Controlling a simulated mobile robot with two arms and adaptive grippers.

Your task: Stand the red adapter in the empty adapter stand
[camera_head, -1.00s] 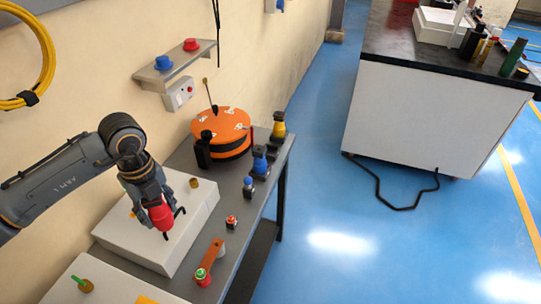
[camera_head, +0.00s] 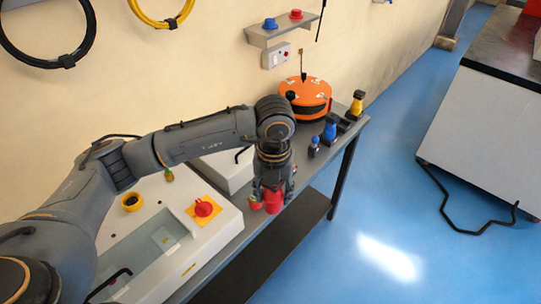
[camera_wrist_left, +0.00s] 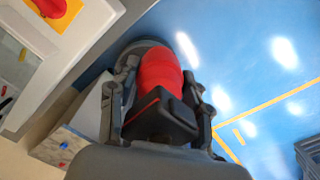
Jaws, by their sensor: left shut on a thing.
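My left gripper (camera_head: 270,202) is shut on the red adapter (camera_head: 273,203), which hangs below the wrist near the bench's front edge. In the left wrist view the red adapter (camera_wrist_left: 158,68) shows between the fingers, with a black part at its near end. A yellow adapter (camera_head: 357,101) and a blue adapter (camera_head: 329,129) stand towards the far end of the bench. A black stand (camera_head: 345,123) between them looks empty. My right gripper is out of view.
An orange round machine (camera_head: 304,100) stands behind the adapters. A white box with a red knob (camera_head: 203,207) fills the near left. A wall shelf (camera_head: 284,32) holds blue and red pieces.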

